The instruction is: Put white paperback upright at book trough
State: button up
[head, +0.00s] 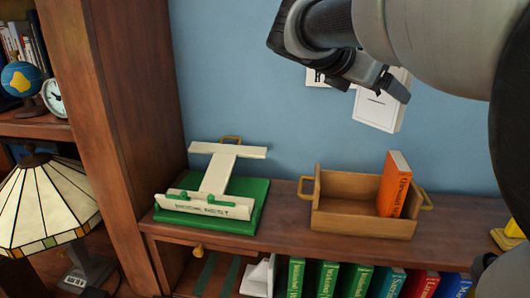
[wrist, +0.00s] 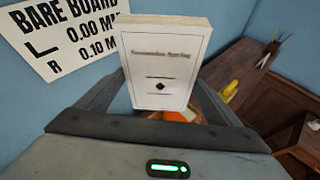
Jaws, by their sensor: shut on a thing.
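The white paperback (head: 379,106) is held in the air in my gripper (head: 380,85), above and behind the wooden book trough (head: 338,220). In the wrist view the paperback (wrist: 166,62) stands between the two fingers with its printed cover facing the camera. My gripper (wrist: 160,105) is shut on it. The trough sits on the shelf top with a handle at each end. An orange book (head: 396,185) leans inside its right end, and the left part of the trough is empty. In the wrist view the trough is mostly hidden behind the paperback.
A green book rest (head: 255,195) with a white easel stands left of the trough. A tall wooden bookcase side (head: 120,130) rises farther left, beside a lamp (head: 45,205). Several books (head: 328,278) fill the shelf below. A white sign (wrist: 60,40) hangs on the blue wall.

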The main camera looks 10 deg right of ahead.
notch_tip(320, 180, down, 25)
jog(key=b, duration=0.3)
jog(key=shift+f, duration=0.2)
jog(key=o, duration=1.1)
jog(key=shift+s, duration=0.1)
jog(key=shift+o, duration=0.2)
jog(key=v, duration=1.2)
